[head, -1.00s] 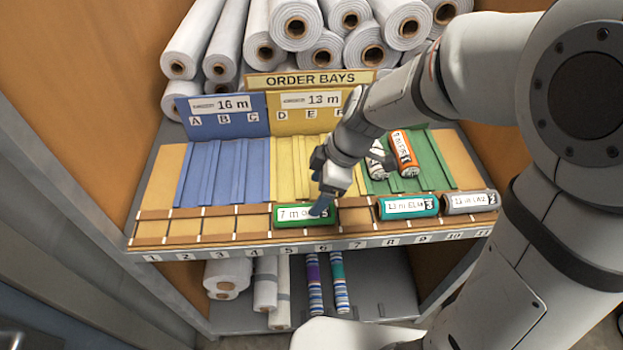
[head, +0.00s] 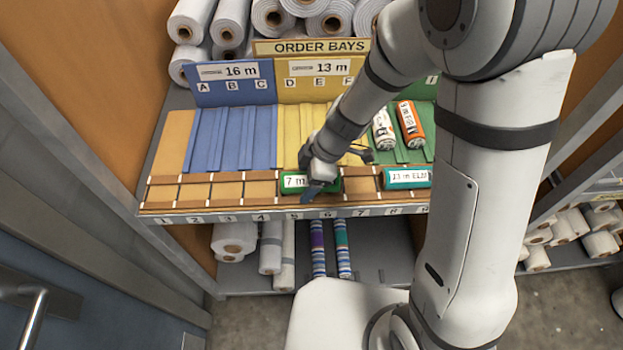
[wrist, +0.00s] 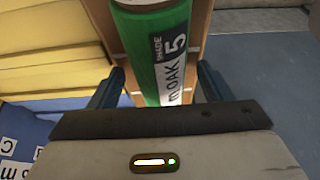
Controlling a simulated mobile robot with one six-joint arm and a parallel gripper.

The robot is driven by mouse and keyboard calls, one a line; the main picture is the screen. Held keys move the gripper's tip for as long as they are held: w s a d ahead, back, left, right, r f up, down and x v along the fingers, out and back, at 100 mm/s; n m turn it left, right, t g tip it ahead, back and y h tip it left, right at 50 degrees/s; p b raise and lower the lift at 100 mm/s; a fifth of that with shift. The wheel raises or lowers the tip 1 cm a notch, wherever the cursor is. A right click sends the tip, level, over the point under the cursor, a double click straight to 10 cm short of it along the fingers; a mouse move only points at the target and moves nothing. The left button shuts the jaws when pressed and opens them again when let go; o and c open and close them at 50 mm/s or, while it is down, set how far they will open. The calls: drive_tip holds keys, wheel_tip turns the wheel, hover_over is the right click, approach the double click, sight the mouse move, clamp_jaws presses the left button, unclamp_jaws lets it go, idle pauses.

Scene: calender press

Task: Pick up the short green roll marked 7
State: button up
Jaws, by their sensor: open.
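The short green roll (head: 334,186) lies in the front wooden rack above slots 5 and 6. Its white label starts with "7 m" in the head view; the wrist view of the roll (wrist: 137,50) shows "m OAK" and "SHADE 5". My gripper (head: 308,194) is down at this roll and covers its middle. In the wrist view my gripper (wrist: 160,72) is open, with one blue finger on each side of the roll. The near end of the roll is hidden behind the gripper body. I cannot tell whether the fingers touch it.
A teal roll (head: 407,178) lies to the right in the same rack. A white roll (head: 384,130) and an orange roll (head: 411,125) lie in the green bay. The blue bay (head: 232,138) and the rack's left slots are empty. My arm hides the shelf's right end.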

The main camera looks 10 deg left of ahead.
drive_tip(key=shift+c, duration=0.4)
drive_tip(key=c, duration=1)
